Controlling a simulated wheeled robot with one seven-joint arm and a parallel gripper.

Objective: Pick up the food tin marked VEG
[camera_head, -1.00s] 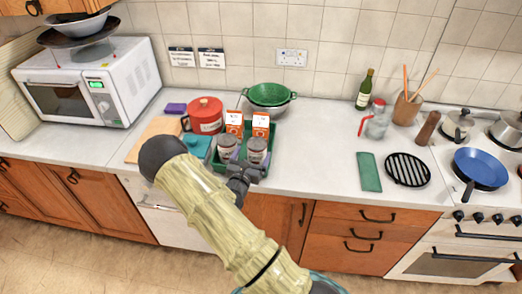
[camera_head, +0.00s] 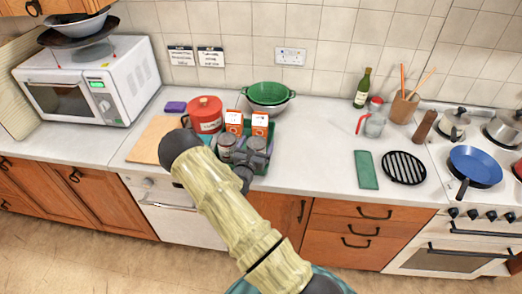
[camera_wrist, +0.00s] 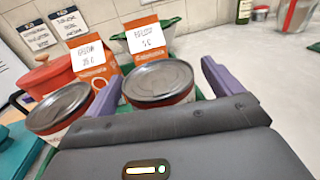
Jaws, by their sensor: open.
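Two food tins with grey lids stand in the green tray (camera_head: 270,133). The left tin (camera_head: 226,146) also shows in the wrist view (camera_wrist: 60,108). The right tin (camera_head: 257,143) shows larger in the wrist view (camera_wrist: 160,82). Neither tin's marking is readable, so I cannot tell which is VEG. My gripper (camera_wrist: 165,85) is open, with its purple fingers on either side of the right tin. The left finger reaches into the gap between the two tins. In the head view my wrist hides the lower part of the right tin.
Two orange cartons (camera_head: 234,122) (camera_head: 260,124) with white labels stand right behind the tins. A red pot (camera_head: 205,114) is at left, and a green colander (camera_head: 268,92) is behind. A teal object (camera_wrist: 18,150) lies left of the tins.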

